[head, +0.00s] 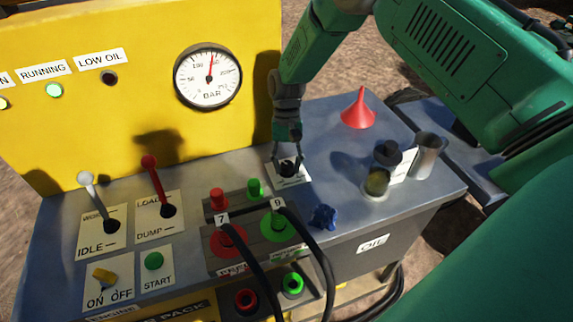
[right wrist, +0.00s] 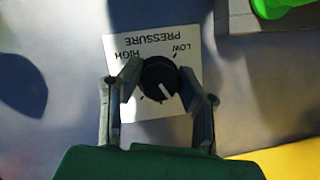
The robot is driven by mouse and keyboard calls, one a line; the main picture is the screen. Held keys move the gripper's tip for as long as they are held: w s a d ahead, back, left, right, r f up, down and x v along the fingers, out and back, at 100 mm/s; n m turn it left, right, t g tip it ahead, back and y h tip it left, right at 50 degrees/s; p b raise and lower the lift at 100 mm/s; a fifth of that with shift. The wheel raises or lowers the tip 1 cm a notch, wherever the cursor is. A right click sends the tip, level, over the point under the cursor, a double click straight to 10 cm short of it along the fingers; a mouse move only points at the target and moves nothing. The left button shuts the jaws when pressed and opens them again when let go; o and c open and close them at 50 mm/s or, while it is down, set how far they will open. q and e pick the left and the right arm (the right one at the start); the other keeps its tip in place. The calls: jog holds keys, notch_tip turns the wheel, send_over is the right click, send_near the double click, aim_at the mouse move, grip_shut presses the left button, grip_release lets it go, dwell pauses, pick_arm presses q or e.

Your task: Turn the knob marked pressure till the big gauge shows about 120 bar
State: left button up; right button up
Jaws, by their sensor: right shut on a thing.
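The black pressure knob (right wrist: 160,79) sits on a white plate (right wrist: 188,48) marked PRESSURE, LOW and HIGH. The plate appears upside down in the right wrist view, and the knob's white pointer line slants toward the lower right there. My right gripper (head: 288,160) comes down from above and is shut on the knob, with one finger on each side; its fingers also show in the right wrist view (right wrist: 162,88). The big round gauge (head: 208,77), marked BAR, has a red needle pointing almost straight up, past the 100 mark. The exact reading is too small to tell. My left gripper is out of view.
A blue star-shaped handle (head: 323,216) and hose couplings with black hoses (head: 318,258) lie in front. Levers (head: 157,185) stand to the left.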

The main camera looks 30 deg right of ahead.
aim_at(287, 163)
jog(key=shift+w+d+r, duration=0.1)
jog(key=shift+w+r, duration=0.05)
jog(key=shift+w, duration=0.15)
jog(key=o, duration=1.1)
jog(key=shift+o, duration=0.2)
jog(key=shift+s, duration=0.1)
notch_tip(287, 163, up, 9)
jog(key=shift+r, duration=0.3)
